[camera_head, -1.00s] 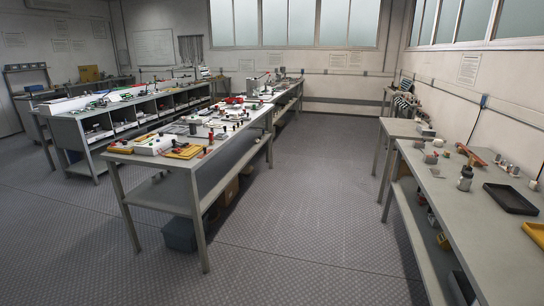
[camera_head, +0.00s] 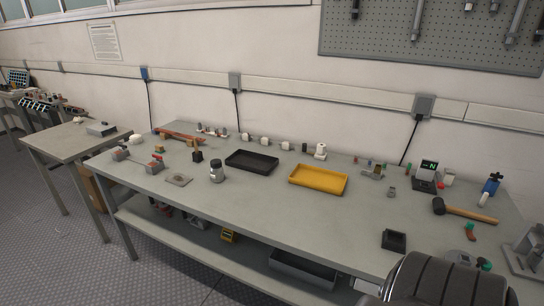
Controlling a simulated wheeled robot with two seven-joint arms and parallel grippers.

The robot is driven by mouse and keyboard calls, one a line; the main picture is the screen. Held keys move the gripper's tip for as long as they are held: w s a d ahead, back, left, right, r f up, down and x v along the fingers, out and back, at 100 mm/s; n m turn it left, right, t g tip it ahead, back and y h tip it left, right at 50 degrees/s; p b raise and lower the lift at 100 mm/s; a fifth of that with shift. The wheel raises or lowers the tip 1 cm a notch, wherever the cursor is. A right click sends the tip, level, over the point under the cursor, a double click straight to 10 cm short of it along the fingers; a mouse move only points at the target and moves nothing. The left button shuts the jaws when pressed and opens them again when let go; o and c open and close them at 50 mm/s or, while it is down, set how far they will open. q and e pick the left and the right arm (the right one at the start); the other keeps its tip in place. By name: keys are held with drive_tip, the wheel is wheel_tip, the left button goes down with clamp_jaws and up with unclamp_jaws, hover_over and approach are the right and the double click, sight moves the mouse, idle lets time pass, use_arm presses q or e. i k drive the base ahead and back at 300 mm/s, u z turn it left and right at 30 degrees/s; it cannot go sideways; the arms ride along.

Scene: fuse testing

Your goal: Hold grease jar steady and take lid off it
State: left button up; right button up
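A small grey jar with a dark top (camera_head: 217,171), which looks like the grease jar, stands upright on the long grey workbench (camera_head: 250,212). It is left of the middle of the view, just in front of the black tray. The lid appears to be on it, though it is small in the picture. Neither of my grippers is in view.
A black tray (camera_head: 251,161) and a yellow tray (camera_head: 318,179) lie behind and right of the jar. A flat grey plate (camera_head: 179,180) lies to its left. A hammer (camera_head: 464,210) and a black square dish (camera_head: 394,240) are further right. The bench front before the jar is clear.

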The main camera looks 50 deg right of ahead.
sight(216, 175)
drive_tip(key=z, duration=0.65)
drive_tip(key=i, duration=1.2)
drive_tip(key=z, duration=0.5)
